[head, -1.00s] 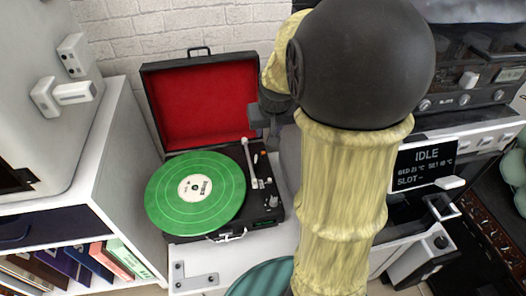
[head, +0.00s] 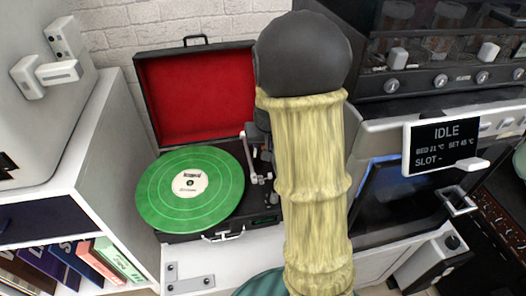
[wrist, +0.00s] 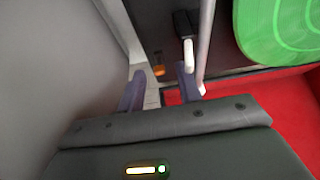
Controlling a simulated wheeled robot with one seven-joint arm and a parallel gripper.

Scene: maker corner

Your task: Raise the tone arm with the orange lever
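The record player (head: 180,236) stands open with a green record (head: 160,205) on it. Its pale tone arm (head: 250,160) is at the record's right side; it also shows in the wrist view (wrist: 205,40). I cannot tell whether it is raised. The small orange lever (wrist: 158,70) shows in the wrist view, between my fingertips in the picture; its distance from them is unclear. My gripper (wrist: 160,70) is open, with nothing between its fingers that I can see held. The right finger is close to the tone arm. In the head view my arm hides the lever and the fingers.
The red-lined lid (head: 195,95) stands up behind the record. A white shelf unit (head: 75,170) with books is at left. A machine with an IDLE display (head: 440,145) is at right. A grey wall-like surface (wrist: 55,60) fills the wrist view's left.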

